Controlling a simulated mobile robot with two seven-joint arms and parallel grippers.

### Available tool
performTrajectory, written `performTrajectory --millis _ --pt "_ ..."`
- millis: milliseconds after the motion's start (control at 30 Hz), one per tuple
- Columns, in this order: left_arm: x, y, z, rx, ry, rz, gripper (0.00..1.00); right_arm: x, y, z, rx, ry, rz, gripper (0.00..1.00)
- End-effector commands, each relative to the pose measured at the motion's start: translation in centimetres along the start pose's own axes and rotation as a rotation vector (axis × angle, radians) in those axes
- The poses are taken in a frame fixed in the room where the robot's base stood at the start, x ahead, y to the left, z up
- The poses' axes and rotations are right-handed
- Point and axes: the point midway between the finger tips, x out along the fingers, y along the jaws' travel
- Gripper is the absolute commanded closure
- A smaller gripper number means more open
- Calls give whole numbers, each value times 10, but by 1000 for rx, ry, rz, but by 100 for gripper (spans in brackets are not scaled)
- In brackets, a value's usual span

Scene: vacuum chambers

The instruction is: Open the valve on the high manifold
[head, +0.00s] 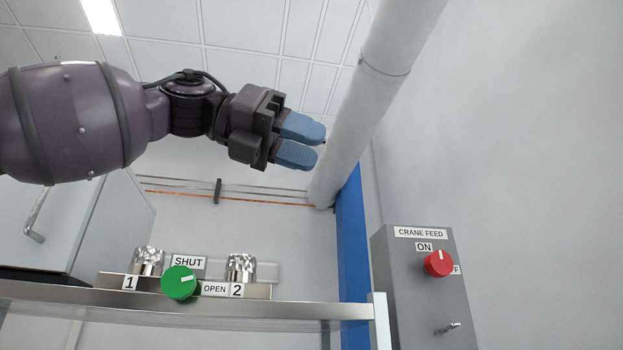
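The manifold (262,291) is a metal strip on a high shelf, with valve labels "SHUT" (188,262) and "OPEN" (214,289). Its valve is a round green knob (177,285) with a white mark toward its upper right. The mark lies between the directions of the two labels. My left gripper (300,142) has blue fingertips with a narrow gap between them and nothing held. It is raised above and to the right of the knob, well apart from it. My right gripper is out of view.
Two ribbed metal fittings, 1 (148,261) and 2 (241,267), flank the knob. A metal shelf rail (225,305) runs below. A thick white pipe (365,95) stands close right of my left gripper. A grey "CRANE FEED" box (411,290) carries a red knob (438,263).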

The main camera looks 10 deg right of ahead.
Motion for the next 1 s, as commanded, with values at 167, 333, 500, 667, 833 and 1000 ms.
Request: performTrajectory --millis 167,333,500,667,833,1000 --pt "4 -7 0 -6 -20 -26 64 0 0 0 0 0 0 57" --pt "5 -9 -1 -9 -25 -33 64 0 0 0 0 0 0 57" --pt "5 -9 0 -9 -25 -33 64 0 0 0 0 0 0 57" --pt "5 -8 0 -8 -25 -33 64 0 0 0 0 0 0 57" --pt "6 -21 5 13 -23 -32 64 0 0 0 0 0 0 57" --pt "-4 3 16 6 -11 74 64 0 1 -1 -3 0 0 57"
